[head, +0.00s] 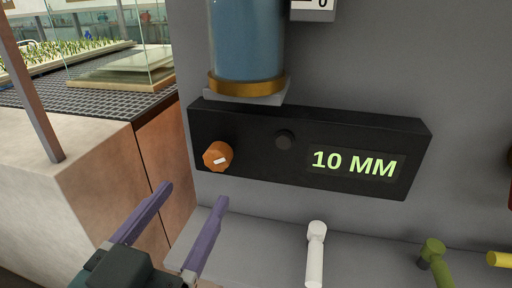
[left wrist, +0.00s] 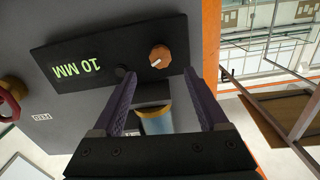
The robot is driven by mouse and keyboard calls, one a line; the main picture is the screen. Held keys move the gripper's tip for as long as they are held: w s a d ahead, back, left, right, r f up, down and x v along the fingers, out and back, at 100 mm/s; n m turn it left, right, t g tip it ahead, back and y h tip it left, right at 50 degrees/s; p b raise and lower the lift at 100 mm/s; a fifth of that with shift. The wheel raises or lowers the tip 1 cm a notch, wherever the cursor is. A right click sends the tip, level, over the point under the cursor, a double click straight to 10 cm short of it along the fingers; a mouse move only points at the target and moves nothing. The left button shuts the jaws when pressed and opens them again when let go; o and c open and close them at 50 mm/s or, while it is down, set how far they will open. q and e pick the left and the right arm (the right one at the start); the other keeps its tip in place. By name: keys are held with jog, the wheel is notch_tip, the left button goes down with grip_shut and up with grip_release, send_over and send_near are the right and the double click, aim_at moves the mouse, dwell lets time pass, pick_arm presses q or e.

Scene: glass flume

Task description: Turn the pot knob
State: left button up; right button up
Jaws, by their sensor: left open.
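The pot knob (head: 217,156) is orange with a white pointer mark. It sits at the left end of a black panel (head: 260,168) whose green display reads "10 MM". My left gripper (head: 187,208) is open and empty, with purple fingers, below and a little left of the knob in the head view. In the left wrist view the knob (left wrist: 160,56) shows beyond the two fingertips of the left gripper (left wrist: 160,85), between them and apart from both. My right gripper is in neither view.
A dark round button (head: 284,139) is on the panel right of the knob. A blue cylinder (head: 247,40) with a brass collar stands above the panel. White (head: 316,250), olive (head: 434,262) and yellow (head: 500,259) handles stick out below it. A brown post (head: 32,85) stands at left.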

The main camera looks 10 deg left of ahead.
aim_at(214, 162)
pick_arm(q)
jog(key=w, duration=0.9)
jog(key=shift+w+d+r, duration=0.1)
jog(key=shift+w+d, duration=0.05)
jog(key=shift+w, duration=0.05)
grip_shut()
